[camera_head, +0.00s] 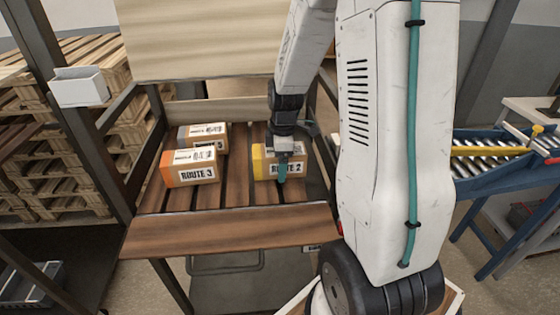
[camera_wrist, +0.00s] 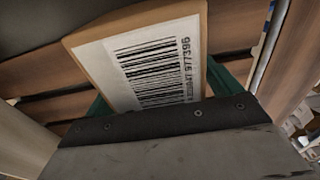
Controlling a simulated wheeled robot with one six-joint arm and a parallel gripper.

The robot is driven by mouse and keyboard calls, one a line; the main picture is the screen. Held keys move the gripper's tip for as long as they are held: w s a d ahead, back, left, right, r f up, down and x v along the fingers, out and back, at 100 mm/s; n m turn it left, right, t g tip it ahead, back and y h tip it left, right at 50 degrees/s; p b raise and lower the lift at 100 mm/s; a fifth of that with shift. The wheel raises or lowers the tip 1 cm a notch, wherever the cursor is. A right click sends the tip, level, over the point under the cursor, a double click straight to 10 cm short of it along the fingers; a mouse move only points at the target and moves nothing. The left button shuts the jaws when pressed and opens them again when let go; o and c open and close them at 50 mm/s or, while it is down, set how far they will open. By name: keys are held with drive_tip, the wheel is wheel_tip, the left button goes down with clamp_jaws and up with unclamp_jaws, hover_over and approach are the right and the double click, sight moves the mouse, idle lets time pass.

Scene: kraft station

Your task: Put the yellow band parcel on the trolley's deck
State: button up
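The yellow band parcel (camera_head: 265,165), a cardboard box marked ROUTE 2, is on the brown slatted shelf (camera_head: 235,222), at its right side. My gripper (camera_head: 283,168) reaches down over it, with a teal finger in front of its labelled face. In the wrist view the parcel's barcode label (camera_wrist: 155,65) faces the camera. My gripper's green fingers (camera_wrist: 162,97) are spread on either side of the box; I cannot tell whether they press on it. A dark grey surface with a handle, apparently the trolley's deck (camera_head: 250,290), shows partly below the shelf.
An orange band parcel (camera_head: 190,168) marked ROUTE 3 stands left on the shelf, with a grey-banded parcel (camera_head: 203,135) behind it. Dark posts frame the shelf. A white bin (camera_head: 80,88) hangs at the left post. A blue roller conveyor (camera_head: 485,160) stands right.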

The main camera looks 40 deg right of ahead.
drive_tip(key=shift+r, duration=0.1)
drive_tip(key=r, duration=0.7)
drive_tip(key=shift+s+d, duration=0.15)
drive_tip(key=shift+d, duration=0.05)
drive_tip(key=shift+r, duration=0.35)
drive_tip(key=s+a+r+m, duration=0.5)
drive_tip(key=s+a+r, duration=0.3)
drive_tip(key=a+r, duration=0.15)
drive_tip(key=s+a+r+m, duration=0.1)
drive_tip(key=s+a+m, duration=0.2)
drive_tip(key=s, duration=0.3)
drive_tip(key=s+a+r+m, duration=0.1)
drive_tip(key=s+a+m, duration=0.2)
drive_tip(key=s, duration=0.4)
drive_tip(key=shift+a+r+t+h, duration=0.3)
drive_tip(key=shift+a+t, duration=0.1)
drive_tip(key=shift+a, duration=0.15)
